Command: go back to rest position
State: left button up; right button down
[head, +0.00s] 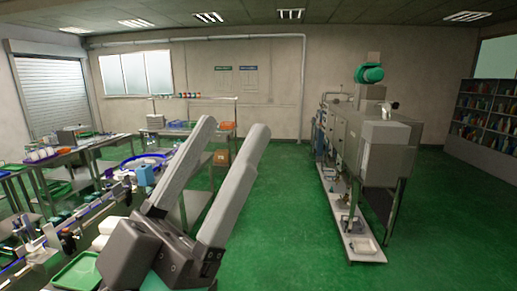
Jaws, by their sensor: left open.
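My left gripper (234,127) fills the lower middle of the head view, close to the camera. Its two long grey fingers point up and to the right and stand apart, with a clear gap between them. Nothing is held between the fingers. Its dark body is at the bottom of the view and hides part of the benches behind it. My right gripper is not in view.
Workbenches with trays and small parts line the left; a green tray (76,271) lies near the lower left. A large grey machine (385,152) stands at right. Bookshelves (487,118) line the far right wall. Green floor (290,215) lies clear between gripper and machine.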

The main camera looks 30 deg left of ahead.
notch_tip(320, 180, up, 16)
jog(key=p, duration=1.5)
